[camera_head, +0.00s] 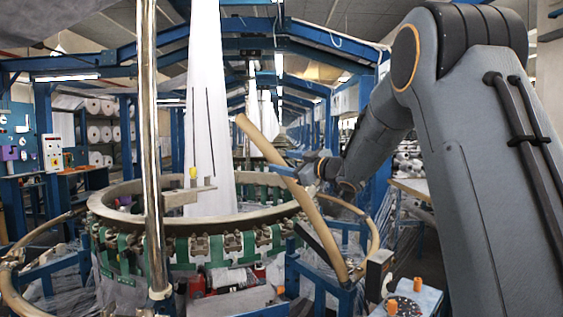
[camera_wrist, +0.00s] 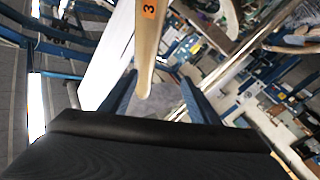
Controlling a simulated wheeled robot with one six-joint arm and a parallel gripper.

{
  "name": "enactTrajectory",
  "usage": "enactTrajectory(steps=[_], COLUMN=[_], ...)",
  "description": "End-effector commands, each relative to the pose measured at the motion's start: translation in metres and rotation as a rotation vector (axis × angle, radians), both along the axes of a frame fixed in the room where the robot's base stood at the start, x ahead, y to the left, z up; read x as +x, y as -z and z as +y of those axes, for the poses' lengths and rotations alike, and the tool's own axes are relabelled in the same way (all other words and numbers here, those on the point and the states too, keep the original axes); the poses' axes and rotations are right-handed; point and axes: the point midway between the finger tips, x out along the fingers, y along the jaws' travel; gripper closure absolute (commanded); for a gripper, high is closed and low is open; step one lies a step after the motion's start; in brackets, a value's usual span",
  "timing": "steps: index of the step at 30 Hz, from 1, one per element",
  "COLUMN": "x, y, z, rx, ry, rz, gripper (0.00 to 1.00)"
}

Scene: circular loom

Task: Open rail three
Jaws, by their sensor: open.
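Rail three is a tan, rounded bar (camera_head: 314,215) that stands tilted up at the front right of the loom ring. Its upper end is free and leans left. In the wrist view the rail (camera_wrist: 148,45) carries an orange label with a 3, and its rounded end lies between my two blue fingers. My gripper (camera_head: 287,164) is open at the upper half of the rail, coming from the right; it also shows in the wrist view (camera_wrist: 160,95). I cannot tell whether a finger touches the rail.
The round loom ring (camera_head: 250,217) with green straps fills the centre. A shiny vertical pole (camera_head: 150,150) stands in front at left. Other curved tan rails stand at the right (camera_head: 372,235) and left (camera_head: 38,232). White fabric (camera_head: 207,110) rises from the loom. An orange-knobbed box (camera_head: 412,300) sits at lower right.

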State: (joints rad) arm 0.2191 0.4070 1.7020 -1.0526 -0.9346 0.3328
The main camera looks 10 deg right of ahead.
Motion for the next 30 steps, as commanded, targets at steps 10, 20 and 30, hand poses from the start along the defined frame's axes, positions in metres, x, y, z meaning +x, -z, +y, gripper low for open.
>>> enactTrajectory(steps=[10, 20, 30], x=[-0.015, -0.015, -0.015], y=[0.0, 0.0, 0.017], z=[-0.009, -0.009, -0.012], rx=[0.001, 0.001, 0.011], ry=[0.0, 0.0, 0.055], rz=[0.001, 0.001, 0.04], gripper=[0.45, 0.45, 0.45])
